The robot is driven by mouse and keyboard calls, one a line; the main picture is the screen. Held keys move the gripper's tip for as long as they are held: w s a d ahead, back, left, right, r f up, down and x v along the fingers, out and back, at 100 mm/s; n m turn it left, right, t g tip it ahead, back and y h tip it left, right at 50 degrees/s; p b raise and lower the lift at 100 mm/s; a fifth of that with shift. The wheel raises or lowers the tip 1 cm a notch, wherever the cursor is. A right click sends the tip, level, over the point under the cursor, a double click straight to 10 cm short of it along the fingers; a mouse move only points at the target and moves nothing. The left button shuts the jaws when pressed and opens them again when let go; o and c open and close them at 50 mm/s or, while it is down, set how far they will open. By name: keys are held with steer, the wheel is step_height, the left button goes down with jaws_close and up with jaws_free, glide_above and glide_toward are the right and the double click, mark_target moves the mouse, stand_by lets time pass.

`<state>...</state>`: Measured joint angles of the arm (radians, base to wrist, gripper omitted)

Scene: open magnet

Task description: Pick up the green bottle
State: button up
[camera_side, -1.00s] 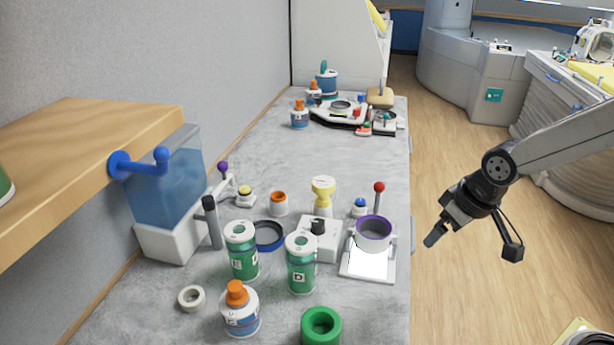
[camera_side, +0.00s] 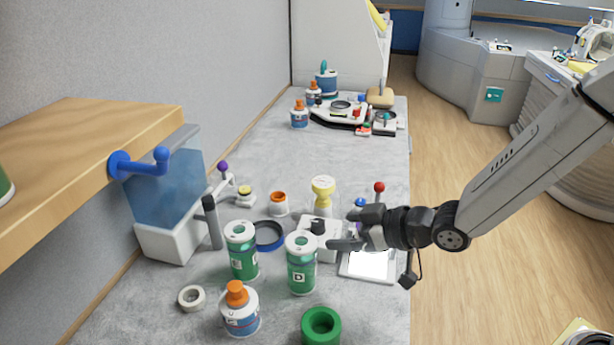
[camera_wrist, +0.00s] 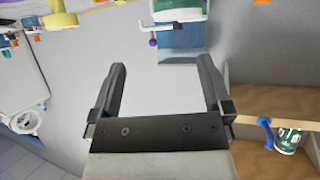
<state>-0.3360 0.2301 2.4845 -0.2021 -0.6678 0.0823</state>
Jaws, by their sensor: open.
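In the side view, two green bottles with white lids stand upright on the grey bench, one on the left (camera_side: 243,258) and one marked D (camera_side: 301,268). Part of a third green container (camera_side: 4,190) shows on the wooden shelf at the left edge; a green-and-white container (camera_wrist: 287,140) also shows beside the blue hook in the wrist view. My gripper (camera_side: 344,229) is open and empty, to the right of and slightly above the D bottle, apparently apart from it. Its two fingers (camera_wrist: 162,68) are spread in the wrist view with nothing between them.
An orange-capped bottle (camera_side: 241,312), a green ring (camera_side: 321,327) and a white tape roll (camera_side: 191,298) are in front. A blue tank (camera_side: 168,190) stands left under the wooden shelf (camera_side: 90,140). The bench is clearer farther back.

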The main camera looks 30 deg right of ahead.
mark_target(315, 255)
steer(key=shift+n+y, duration=0.3)
steer(key=shift+y, duration=0.4)
steer(key=a+f, duration=0.1)
steer(key=f, duration=0.1)
steer(key=a+f, duration=0.1)
steer(key=shift+s+a+f, duration=0.1)
steer(key=shift+f, duration=0.3)
steer(key=shift+f+t, duration=0.3)
steer(key=shift+f, duration=0.45)
steer(key=shift+x, duration=1.3)
steer(key=shift+x, duration=2.6)
steer(key=shift+r, duration=0.25)
